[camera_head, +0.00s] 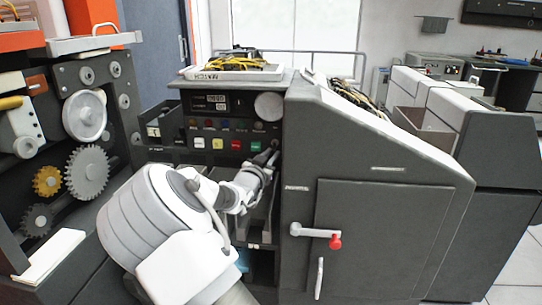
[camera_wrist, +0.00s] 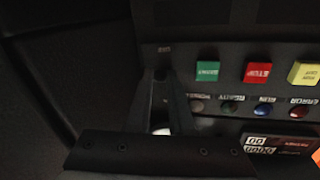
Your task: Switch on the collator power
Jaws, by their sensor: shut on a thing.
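The collator is the dark grey machine (camera_head: 390,215) in the middle of the head view. Its control panel (camera_head: 222,128) has a row of coloured buttons, with the green button (camera_head: 256,146) at the right end. My gripper (camera_head: 272,153) reaches the panel just right of the green button. In the wrist view, which sees the panel upside down, my gripper (camera_wrist: 161,90) is shut on a small part under a short label, left of the green button (camera_wrist: 208,71). I take that part for the power switch; the fingers mostly hide it, and its position cannot be told.
The red button (camera_wrist: 257,73) and yellow button (camera_wrist: 305,74) stand farther along the panel. A door handle with a red knob (camera_head: 335,242) sticks out on the collator's front. A machine with gears (camera_head: 87,172) stands close at the left.

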